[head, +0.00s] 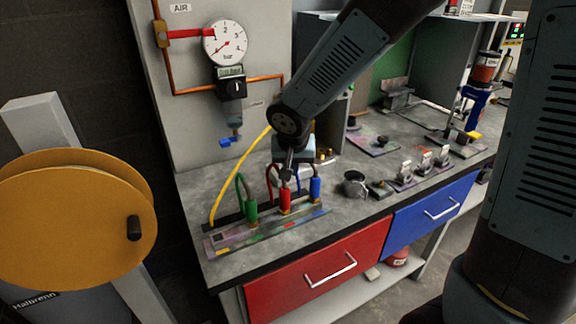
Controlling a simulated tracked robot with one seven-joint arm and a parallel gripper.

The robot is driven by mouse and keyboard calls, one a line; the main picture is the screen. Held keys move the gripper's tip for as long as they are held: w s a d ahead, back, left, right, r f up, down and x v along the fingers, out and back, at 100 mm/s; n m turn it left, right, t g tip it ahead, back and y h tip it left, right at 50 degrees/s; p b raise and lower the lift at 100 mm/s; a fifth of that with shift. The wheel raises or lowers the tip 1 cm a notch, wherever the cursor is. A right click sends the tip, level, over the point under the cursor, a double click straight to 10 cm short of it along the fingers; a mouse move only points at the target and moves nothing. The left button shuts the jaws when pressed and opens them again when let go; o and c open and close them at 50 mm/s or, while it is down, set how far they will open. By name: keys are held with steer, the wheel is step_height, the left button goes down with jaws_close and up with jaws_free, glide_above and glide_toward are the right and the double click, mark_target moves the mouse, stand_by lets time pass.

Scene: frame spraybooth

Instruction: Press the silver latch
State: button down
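My gripper (288,173) points down from the end of my arm, just above and behind the red hose plug (285,200). From here I cannot tell whether it touches the plug or whether its fingers are open or shut. A green plug (251,211) stands to its left and a blue plug (314,188) to its right, all upright at a rail (232,236) on the grey bench. I cannot pick out a silver latch with certainty. Small dark-based fittings with pale tops (405,172) sit further right on the bench. Parts behind the gripper are hidden.
A pressure gauge (224,43) and regulator hang on the panel behind the bench, with copper pipe and a yellow hose (230,176). A large yellow reel (75,220) stands at left. A metal cup (355,184) sits right of the plugs. Red (320,272) and blue drawers (435,215) are below.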

steer(key=v, duration=0.8)
steer(key=shift+d+r, duration=0.25)
steer(key=shift+r, duration=0.1)
steer(key=s+d+r, duration=0.3)
steer(key=s+d, duration=0.1)
steer(key=d, duration=0.3)
steer(key=s+d+r, duration=0.3)
steer(key=s+d, duration=0.2)
steer(key=d, duration=0.3)
steer(key=s+d+r+t, duration=0.1)
steer(key=s+d+r, duration=0.2)
steer(key=d, duration=0.5)
steer(key=shift+s+d, duration=0.2)
steer(key=shift+s, duration=0.7)
